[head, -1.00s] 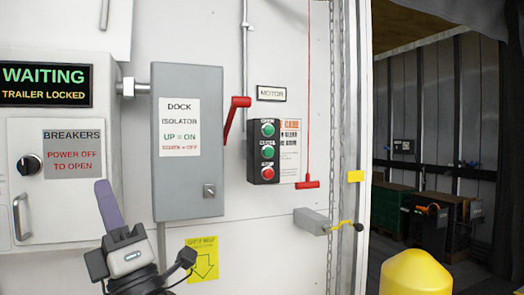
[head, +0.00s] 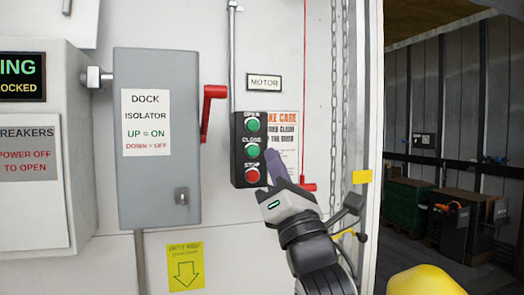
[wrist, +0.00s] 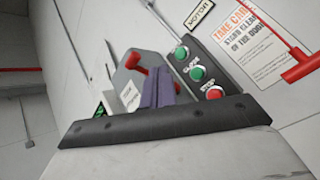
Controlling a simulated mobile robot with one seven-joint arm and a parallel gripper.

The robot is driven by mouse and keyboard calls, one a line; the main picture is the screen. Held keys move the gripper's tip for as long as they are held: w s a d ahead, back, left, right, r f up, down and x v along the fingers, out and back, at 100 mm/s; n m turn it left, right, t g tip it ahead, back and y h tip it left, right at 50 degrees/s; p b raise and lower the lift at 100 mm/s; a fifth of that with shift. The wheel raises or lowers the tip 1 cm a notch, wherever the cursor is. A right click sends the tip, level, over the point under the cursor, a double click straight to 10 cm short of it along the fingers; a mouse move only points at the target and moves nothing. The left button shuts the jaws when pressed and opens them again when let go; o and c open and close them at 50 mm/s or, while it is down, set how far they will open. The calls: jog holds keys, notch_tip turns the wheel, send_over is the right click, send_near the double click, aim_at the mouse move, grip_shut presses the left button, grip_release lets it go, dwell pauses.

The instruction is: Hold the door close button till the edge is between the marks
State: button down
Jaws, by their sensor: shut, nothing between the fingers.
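The black button box (head: 239,170) hangs on the white wall, with a green OPEN button (head: 252,124), a green CLOSE button (head: 252,150) and a red STOP button (head: 252,175). In the wrist view the CLOSE button (wrist: 198,73) shows right of my fingers. My gripper (head: 271,156) is shut and empty, its purple fingers pointing up just right of the CLOSE button, overlapping the box's right edge in the head view. The fingers appear off the button; their depth from the wall is unclear. A yellow mark (head: 362,177) sits on the doorway frame. I cannot make out the door's edge.
Left of the box stands a grey isolator (head: 160,190) with a red lever (head: 212,105). A red pull handle (head: 308,187), a chain (head: 335,80) and a yellow post (head: 425,281) lie to the right. The doorway shows a dark trailer with crates (head: 408,203).

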aim_at(253, 150)
jog(key=shift+a, duration=0.1)
jog(key=shift+w+a+p, duration=0.35)
jog(key=shift+w+a, duration=0.1)
jog(key=shift+w, duration=0.95)
jog(key=shift+w+a+p, duration=0.35)
jog(key=shift+w+a, duration=0.1)
jog(key=shift+w, duration=0.9)
jog(key=shift+w+a+p, duration=0.35)
jog(key=shift+w+a, duration=0.1)
jog(key=shift+w, duration=0.95)
jog(key=shift+w, duration=0.1)
jog(key=shift+w+a+b, duration=0.1)
jog(key=shift+w+b, duration=0.2)
